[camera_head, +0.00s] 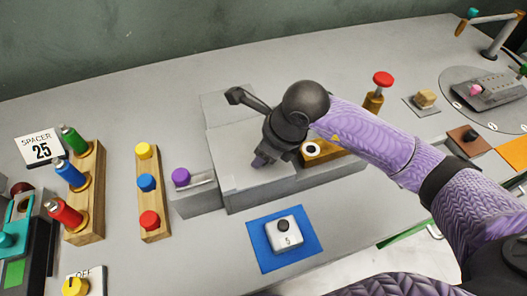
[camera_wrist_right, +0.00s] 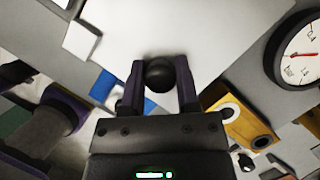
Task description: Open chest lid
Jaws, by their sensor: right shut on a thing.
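The chest is a grey box (camera_head: 290,190) in the middle of the table, with a pale grey top (camera_head: 225,150) that looks like its lid. My right gripper (camera_head: 262,160) is over this top and points down at it. In the right wrist view the fingers (camera_wrist_right: 158,90) are shut on a round black knob (camera_wrist_right: 158,73), in front of the pale surface (camera_wrist_right: 220,35). The knob's base is hidden, and in the head view the gripper covers the knob. I cannot tell whether the lid is raised at all. My left gripper is not in view.
A purple-knobbed block (camera_head: 195,195) adjoins the chest's left side.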

